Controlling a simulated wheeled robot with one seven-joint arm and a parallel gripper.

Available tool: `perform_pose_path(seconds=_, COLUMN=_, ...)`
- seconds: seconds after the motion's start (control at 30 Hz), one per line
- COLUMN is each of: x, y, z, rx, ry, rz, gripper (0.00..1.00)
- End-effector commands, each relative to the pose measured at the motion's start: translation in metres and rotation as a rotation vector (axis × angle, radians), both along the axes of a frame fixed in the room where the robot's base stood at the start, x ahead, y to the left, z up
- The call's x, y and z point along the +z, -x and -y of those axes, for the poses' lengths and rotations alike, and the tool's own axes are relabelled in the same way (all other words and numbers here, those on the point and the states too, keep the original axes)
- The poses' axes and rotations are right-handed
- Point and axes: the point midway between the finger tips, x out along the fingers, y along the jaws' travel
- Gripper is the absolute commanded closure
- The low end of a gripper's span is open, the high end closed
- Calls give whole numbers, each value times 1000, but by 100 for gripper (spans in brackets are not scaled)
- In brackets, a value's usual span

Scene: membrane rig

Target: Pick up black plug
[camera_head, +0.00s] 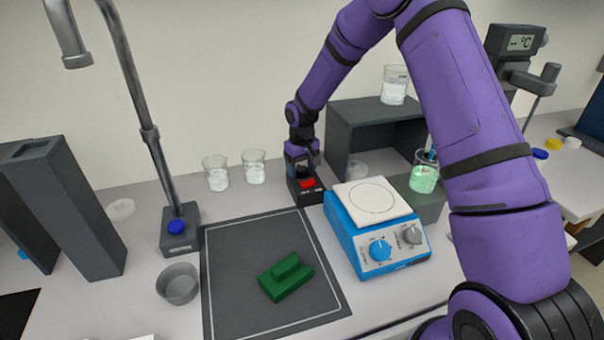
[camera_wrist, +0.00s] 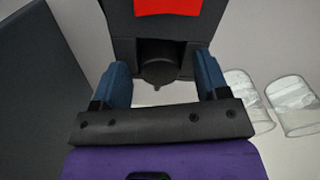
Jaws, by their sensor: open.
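The black plug (camera_wrist: 158,66) shows in the wrist view as a dark piece with a rounded, tapered end, set against a dark box with a red patch (camera_wrist: 167,7). My gripper (camera_wrist: 161,58) is open, one blue finger on either side of the plug. A gap shows on both sides near the plug's tapered end; whether the fingertips touch the box is unclear. In the head view my gripper (camera_head: 302,165) points down at the small black box (camera_head: 309,194) with the red switch, and it hides the plug.
A blue hotplate (camera_head: 378,240) stands right of the box, and a dark grey shelf (camera_head: 376,134) rises behind it. Two glass beakers (camera_head: 254,167) stand to the left. A dark mat (camera_head: 235,265) with a green block (camera_head: 285,276) lies in front.

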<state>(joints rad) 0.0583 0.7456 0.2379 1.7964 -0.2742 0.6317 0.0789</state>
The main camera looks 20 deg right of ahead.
Motion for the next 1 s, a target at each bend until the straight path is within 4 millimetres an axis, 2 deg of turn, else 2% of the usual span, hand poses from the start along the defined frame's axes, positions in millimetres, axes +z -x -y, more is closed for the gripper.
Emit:
perform_pose_path(seconds=0.07, x=0, y=0, z=0, rx=0, ry=0, rz=0, gripper=32)
perform_pose_path(seconds=0.1, x=0, y=0, z=0, rx=0, ry=0, rz=0, gripper=37)
perform_pose_path(seconds=0.37, x=1, y=0, z=0, rx=0, ry=0, rz=0, gripper=96)
perform_pose_path(seconds=0.77, x=8, y=0, z=0, rx=-1, ry=0, rz=1, gripper=96)
perform_pose_path(seconds=0.87, x=18, y=-1, z=0, rx=-1, ry=-1, rz=3, gripper=96)
perform_pose_path(seconds=1.0, x=40, y=-1, z=0, rx=0, ry=0, rz=4, gripper=96)
